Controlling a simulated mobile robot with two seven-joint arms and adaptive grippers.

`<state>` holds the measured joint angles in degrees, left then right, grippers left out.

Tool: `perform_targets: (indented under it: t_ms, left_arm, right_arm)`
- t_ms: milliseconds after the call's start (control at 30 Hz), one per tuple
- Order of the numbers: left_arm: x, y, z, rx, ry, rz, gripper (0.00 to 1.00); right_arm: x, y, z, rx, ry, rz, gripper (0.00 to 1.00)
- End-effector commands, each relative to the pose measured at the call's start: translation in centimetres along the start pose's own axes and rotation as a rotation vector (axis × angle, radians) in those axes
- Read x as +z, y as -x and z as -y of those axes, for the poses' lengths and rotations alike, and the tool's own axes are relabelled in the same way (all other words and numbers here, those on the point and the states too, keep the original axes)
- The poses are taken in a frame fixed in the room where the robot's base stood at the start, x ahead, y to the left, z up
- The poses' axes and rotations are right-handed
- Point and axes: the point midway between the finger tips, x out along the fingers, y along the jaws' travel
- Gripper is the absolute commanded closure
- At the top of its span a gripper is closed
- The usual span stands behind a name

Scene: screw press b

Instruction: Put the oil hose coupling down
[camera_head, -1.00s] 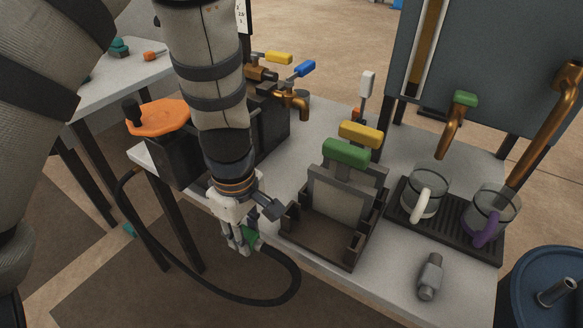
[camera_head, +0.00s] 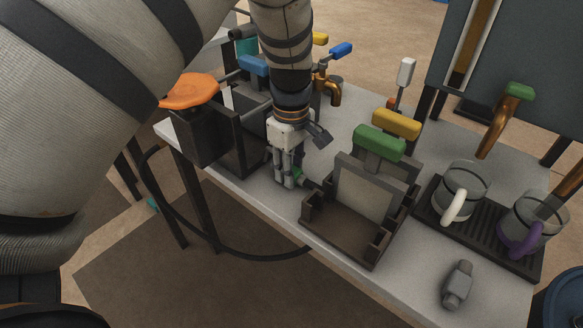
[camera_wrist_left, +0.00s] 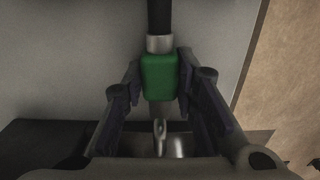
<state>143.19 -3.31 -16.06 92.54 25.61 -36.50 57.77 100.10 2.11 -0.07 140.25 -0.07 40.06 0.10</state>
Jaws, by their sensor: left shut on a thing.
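My left gripper (camera_head: 287,183) is shut on the oil hose coupling, a green block (camera_head: 299,174), at the table's front edge. In the left wrist view the green coupling (camera_wrist_left: 160,77) sits between the two dark fingers (camera_wrist_left: 163,98), with a metal collar and black hose at its far end. Pale tabletop shows around it. I cannot tell whether the coupling touches the table. The black hose (camera_head: 215,246) hangs in a loop below the table's front edge. My right gripper is not in view.
A dark plate holder (camera_head: 345,240) stands just right of the gripper, with green and yellow handles. A dark box with an orange knob (camera_head: 190,90) stands to the left. A grey metal fitting (camera_head: 458,285) lies front right. Two mugs (camera_head: 465,187) stand on a drip tray (camera_head: 437,216).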

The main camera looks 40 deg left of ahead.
Motion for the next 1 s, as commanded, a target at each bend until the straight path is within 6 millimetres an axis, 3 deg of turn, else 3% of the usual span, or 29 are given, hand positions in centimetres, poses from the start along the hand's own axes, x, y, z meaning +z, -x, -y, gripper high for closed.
perform_targets:
  t_ms: [133,167,233,567,1000]
  left_arm:
    - [0.0,-0.4,0.0,-0.001,0.0,0.0,1.0]
    - [0.0,-0.4,0.0,0.0,0.0,0.0,0.69]
    - [0.0,-0.4,0.0,0.0,0.0,0.0,0.54]
    - [0.0,0.0,0.0,0.002,0.0,0.0,0.54]
    - [0.0,10.5,-0.1,0.005,0.0,-0.001,0.54]
  right_arm:
    - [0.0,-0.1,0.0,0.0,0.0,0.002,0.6]
    - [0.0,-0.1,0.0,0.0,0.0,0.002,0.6]
    - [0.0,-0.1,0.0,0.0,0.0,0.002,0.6]
    - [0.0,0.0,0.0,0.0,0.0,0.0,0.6]
    - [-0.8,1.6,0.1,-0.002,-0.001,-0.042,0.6]
